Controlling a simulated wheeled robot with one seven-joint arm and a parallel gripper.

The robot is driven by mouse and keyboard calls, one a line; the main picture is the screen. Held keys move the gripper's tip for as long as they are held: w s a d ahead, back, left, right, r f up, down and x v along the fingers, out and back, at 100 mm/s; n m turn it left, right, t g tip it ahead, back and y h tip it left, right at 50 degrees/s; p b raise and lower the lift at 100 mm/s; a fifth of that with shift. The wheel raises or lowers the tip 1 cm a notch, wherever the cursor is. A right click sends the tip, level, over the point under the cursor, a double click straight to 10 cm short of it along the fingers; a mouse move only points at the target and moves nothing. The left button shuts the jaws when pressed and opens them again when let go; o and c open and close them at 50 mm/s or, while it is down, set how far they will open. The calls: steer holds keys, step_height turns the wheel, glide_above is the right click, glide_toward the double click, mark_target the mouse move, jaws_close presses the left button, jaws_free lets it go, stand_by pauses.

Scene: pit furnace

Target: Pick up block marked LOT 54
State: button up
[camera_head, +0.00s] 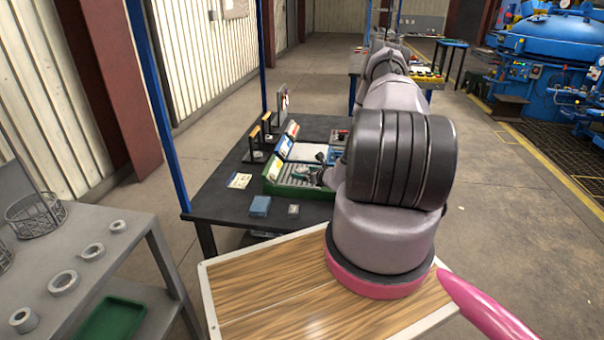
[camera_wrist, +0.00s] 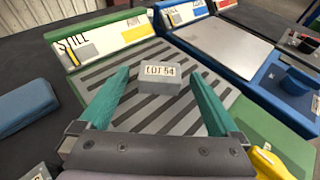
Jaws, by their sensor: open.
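The block marked LOT 54 (camera_wrist: 160,80) is a small light grey block with its label facing the wrist camera. It sits on the slotted grey surface of a green-edged tray (camera_wrist: 270,128), close to the tray's "STILL" label board (camera_wrist: 105,42). My gripper (camera_wrist: 157,76) is open, with its teal fingers to the left and right of the block. Whether either finger touches it I cannot tell. In the head view the green tray (camera_head: 272,188) stands on the dark table, partly behind my arm; I cannot make out the block there.
A blue tray (camera_wrist: 262,92) with a grey plate adjoins the green tray on the right. A blue block (camera_wrist: 22,105) lies left of the green tray. A yellow object (camera_wrist: 268,165) is at the lower right. A grey bench (camera_head: 140,245) with rings stands at left.

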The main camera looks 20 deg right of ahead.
jaws_close()
steer(key=shift+r, duration=0.1)
